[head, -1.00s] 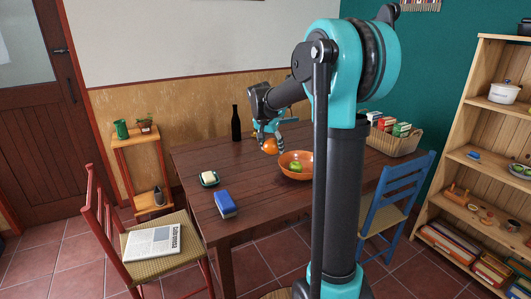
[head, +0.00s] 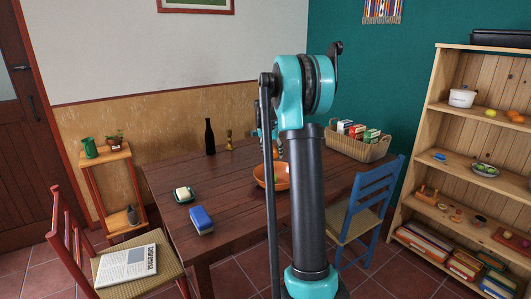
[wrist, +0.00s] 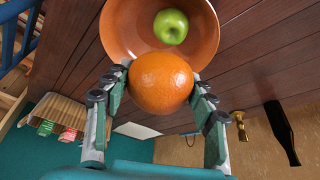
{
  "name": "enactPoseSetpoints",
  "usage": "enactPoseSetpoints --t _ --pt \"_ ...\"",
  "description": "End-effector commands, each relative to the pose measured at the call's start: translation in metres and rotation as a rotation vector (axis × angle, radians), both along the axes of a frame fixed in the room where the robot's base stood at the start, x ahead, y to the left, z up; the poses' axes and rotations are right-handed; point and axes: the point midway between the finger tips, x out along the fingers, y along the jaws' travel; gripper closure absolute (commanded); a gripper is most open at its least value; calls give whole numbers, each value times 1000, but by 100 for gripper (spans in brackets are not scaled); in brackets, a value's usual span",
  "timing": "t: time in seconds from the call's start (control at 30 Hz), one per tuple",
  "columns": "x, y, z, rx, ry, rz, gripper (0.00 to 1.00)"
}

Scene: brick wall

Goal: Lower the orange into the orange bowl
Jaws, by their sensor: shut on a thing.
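The orange (wrist: 160,84) is held between the two fingers of my gripper (wrist: 160,92) in the wrist view. The orange bowl (wrist: 120,38) lies just beyond it, and the orange overlaps its rim in that picture. A green apple (wrist: 171,26) is inside the bowl. In the head view the bowl (head: 262,180) stands on the table, its right part hidden behind my arm. A bit of the orange (head: 280,153) shows above the bowl's back edge. My gripper is mostly hidden there by my arm. The exact height of the orange over the bowl cannot be told.
A dark bottle (head: 210,137) and a brass object (head: 229,140) stand at the table's back. A basket of boxes (head: 355,147) stands at the back right. The table's left middle is clear.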

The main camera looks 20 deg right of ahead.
Motion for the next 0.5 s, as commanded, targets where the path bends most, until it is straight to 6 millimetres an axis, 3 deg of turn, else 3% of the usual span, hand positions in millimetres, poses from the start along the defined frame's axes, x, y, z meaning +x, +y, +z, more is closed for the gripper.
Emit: enactPoseSetpoints --t 0.2,0.5 --pt "20 -30 -21 0 -1 -3 78" --pt "41 -58 -44 0 0 -1 78"
